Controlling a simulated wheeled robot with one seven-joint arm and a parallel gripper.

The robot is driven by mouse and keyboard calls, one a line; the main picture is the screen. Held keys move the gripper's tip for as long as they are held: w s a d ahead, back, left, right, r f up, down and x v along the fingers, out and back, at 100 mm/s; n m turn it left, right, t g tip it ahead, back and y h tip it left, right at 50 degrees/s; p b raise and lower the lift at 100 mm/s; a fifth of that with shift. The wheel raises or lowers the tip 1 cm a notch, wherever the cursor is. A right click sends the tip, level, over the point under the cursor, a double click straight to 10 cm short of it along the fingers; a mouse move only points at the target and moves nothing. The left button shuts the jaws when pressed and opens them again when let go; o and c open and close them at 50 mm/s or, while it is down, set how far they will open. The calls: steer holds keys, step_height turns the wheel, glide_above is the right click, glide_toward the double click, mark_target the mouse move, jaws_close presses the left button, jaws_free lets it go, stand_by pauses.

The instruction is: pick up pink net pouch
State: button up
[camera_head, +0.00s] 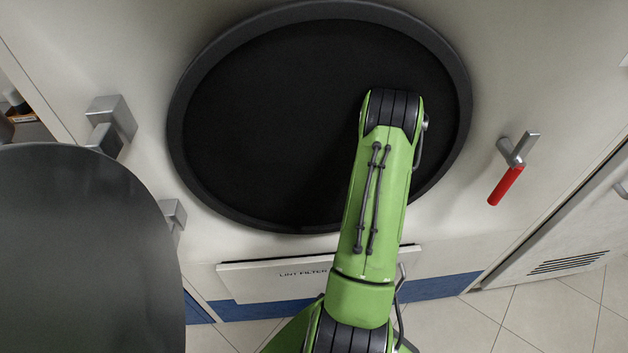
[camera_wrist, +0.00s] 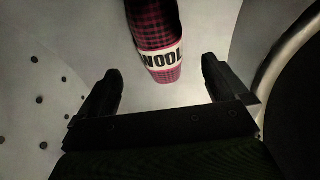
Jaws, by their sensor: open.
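My gripper (camera_wrist: 161,78) is open and empty. Its two fingers stand apart on either side of the pouch's near end in the picture, with the pouch ahead of them. I cannot tell the exact gap. In the head view the gripper and the pouch are hidden inside the dark opening.
My arm reaches into the round dryer opening (camera_head: 270,125) with a dark rim. Its round door (camera_head: 85,250) stands open at the left. A red-handled lever (camera_head: 506,186) is on the right of the panel. A lint filter flap (camera_head: 270,281) juts out below. The drum wall (camera_wrist: 35,95) has holes.

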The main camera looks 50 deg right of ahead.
mark_target(320, 167)
steer(key=b+x, duration=0.4)
steer(key=x, duration=0.6)
steer(key=shift+s+r, duration=0.1)
steer(key=shift+c, duration=0.6)
steer(key=shift+r, duration=0.1)
steer(key=c, duration=1.1)
